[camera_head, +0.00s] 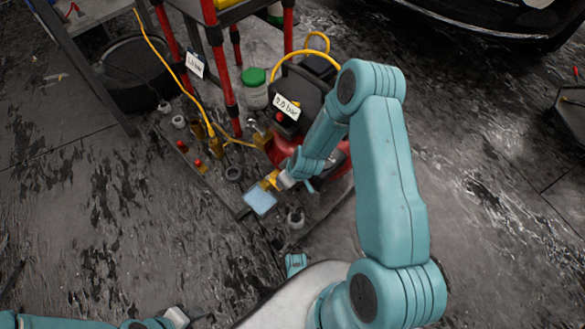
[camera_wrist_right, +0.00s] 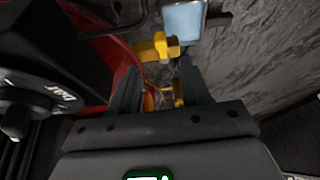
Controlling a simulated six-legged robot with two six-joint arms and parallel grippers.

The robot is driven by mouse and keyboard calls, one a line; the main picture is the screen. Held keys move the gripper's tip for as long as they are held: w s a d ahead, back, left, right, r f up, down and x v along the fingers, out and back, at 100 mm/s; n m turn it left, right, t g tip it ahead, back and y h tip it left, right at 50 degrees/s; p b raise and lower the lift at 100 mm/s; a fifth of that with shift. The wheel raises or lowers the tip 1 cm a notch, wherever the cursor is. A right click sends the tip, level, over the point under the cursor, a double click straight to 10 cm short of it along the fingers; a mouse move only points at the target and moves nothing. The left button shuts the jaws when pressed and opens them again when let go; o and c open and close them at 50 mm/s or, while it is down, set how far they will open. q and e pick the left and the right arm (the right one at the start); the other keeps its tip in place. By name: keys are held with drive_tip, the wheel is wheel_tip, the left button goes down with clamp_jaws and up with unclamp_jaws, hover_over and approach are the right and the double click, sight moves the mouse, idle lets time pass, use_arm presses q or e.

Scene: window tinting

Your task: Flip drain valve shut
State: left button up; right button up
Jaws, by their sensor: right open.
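The yellow drain valve (camera_head: 270,181) sits low at the edge of the red compressor tank (camera_head: 281,149), beside a pale blue tray (camera_head: 260,201). In the right wrist view, the valve's yellow handle (camera_wrist_right: 152,47) lies crosswise just past the fingertips, with the red tank (camera_wrist_right: 112,60) to its left. My right gripper (camera_wrist_right: 160,68) is open around empty space, its two dark fingers pointing at the valve. In the head view, my right gripper (camera_head: 284,180) is right at the valve and partly hides it. My left gripper (camera_head: 178,317) is at the bottom edge, its jaws unclear.
A red-legged stand (camera_head: 228,92) and a green-lidded jar (camera_head: 255,90) are behind the compressor. Several small brass and red fittings (camera_head: 200,166) lie left of the tray. A tire (camera_head: 135,78) is at upper left. The floor at lower left is clear.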

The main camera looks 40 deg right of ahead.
drive_tip(key=p+v, duration=0.2)
drive_tip(key=v, duration=0.6)
drive_tip(key=s+a+f+n+g+y, duration=0.1)
drive_tip(key=s+a+n+g+y, duration=0.2)
drive_tip(key=a, duration=1)
drive_tip(key=s+a+m+g, duration=0.1)
drive_tip(key=s+a+m, duration=0.5)
drive_tip(key=s, duration=0.5)
wheel_tip(320, 180, up, 26)
drive_tip(key=a+p, duration=0.1)
drive_tip(key=p, duration=2.5)
drive_tip(key=shift+a+y, duration=0.25)
drive_tip(key=shift+y, duration=0.05)
